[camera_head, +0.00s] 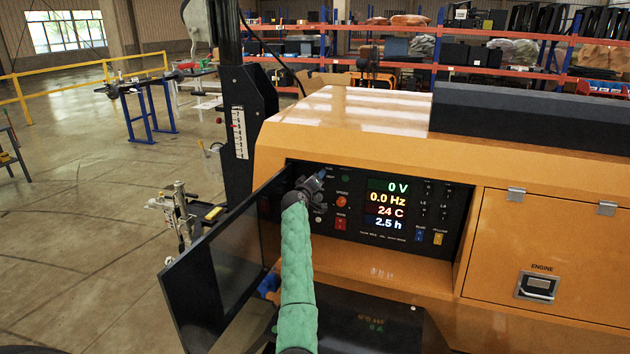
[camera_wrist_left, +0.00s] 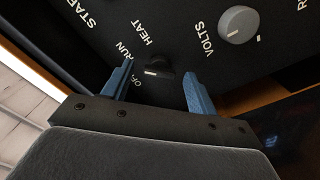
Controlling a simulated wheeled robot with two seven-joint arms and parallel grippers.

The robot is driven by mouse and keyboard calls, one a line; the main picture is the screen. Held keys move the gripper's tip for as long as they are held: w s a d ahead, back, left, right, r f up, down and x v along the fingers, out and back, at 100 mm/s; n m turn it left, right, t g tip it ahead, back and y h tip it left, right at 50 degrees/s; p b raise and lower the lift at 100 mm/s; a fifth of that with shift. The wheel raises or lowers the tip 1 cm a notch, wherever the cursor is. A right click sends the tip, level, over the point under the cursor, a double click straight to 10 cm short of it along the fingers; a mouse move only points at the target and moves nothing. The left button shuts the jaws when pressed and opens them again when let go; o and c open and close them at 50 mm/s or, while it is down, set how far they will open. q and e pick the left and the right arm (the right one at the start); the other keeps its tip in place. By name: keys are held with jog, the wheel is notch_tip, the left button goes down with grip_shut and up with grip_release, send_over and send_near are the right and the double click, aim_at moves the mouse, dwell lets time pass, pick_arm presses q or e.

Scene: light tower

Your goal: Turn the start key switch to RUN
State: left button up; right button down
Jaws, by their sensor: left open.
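The black start key switch (camera_wrist_left: 160,66) shows in the left wrist view on the dark panel, with OFF, RUN, HEAT and START printed around its left and upper side. A short white mark on its near face points left, towards the OFF side; its exact setting is hard to tell. My left gripper (camera_wrist_left: 159,74) is open, its blue fingers on either side of the switch with gaps visible. In the head view my left gripper (camera_head: 313,186) is at the panel's left end and hides the switch. My right gripper is not in view.
A grey VOLTS knob (camera_wrist_left: 238,24) is right of the switch. The lit display (camera_head: 387,204) reads 0 V, 0.0 Hz, 24 C and 2.5 h. An open dark door (camera_head: 205,285) stands left of my arm. The orange housing (camera_head: 350,130) surrounds the recessed panel.

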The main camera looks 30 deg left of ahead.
pick_arm(q)
jog(key=b+v, duration=0.2)
jog(key=v, duration=0.5)
jog(key=shift+s+b, duration=0.3)
jog(key=shift+s, duration=0.05)
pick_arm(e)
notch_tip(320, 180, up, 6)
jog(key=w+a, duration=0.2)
pick_arm(q)
jog(key=shift+f, duration=0.1)
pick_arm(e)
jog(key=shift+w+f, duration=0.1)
